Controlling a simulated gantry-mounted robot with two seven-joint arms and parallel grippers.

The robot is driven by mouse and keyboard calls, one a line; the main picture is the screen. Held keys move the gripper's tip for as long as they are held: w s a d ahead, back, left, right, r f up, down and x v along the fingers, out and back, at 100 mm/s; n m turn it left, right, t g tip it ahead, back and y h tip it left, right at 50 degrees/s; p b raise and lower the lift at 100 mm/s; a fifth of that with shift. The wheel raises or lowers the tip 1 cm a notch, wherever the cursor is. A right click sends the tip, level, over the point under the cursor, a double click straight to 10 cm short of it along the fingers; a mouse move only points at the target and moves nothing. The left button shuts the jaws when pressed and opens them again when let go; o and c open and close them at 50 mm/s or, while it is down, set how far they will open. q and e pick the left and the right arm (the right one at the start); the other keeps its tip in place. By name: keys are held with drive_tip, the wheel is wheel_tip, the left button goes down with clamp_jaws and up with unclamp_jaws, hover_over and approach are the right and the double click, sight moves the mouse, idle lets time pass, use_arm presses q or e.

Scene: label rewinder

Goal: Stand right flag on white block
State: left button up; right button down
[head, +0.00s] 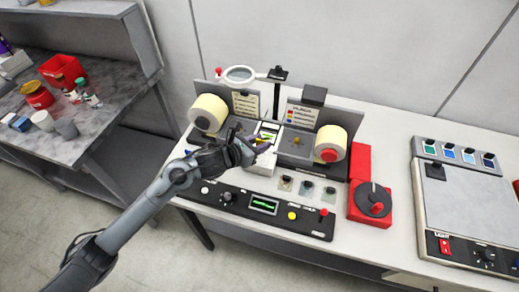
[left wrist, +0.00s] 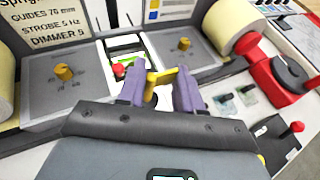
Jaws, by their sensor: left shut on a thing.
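My left gripper (head: 255,146) reaches in from the left over the middle of the rewinder, and its purple fingers (left wrist: 161,90) show in the left wrist view. It is shut on a small yellow piece (left wrist: 163,76) that lies across between the fingers. This piece is probably the flag, but the rest of its shape is hidden by the fingers. A white block (head: 262,169) sits just below the gripper in the head view, on the machine's front middle. I cannot tell whether the held piece touches the block. My right gripper is not in view.
White rolls stand at left (head: 208,113) and right (head: 330,143) of the rewinder. A magnifier (head: 239,75) stands behind. The black control panel (head: 225,195) with knobs lies in front.

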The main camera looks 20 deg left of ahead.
use_arm(q)
wheel_tip(320, 180, down, 4)
drive_tip(key=shift+r, duration=0.2)
drive_tip(key=o, duration=0.6)
drive_tip(key=shift+f, duration=0.15)
drive_tip(key=o, duration=0.4)
drive_tip(key=shift+o, duration=0.2)
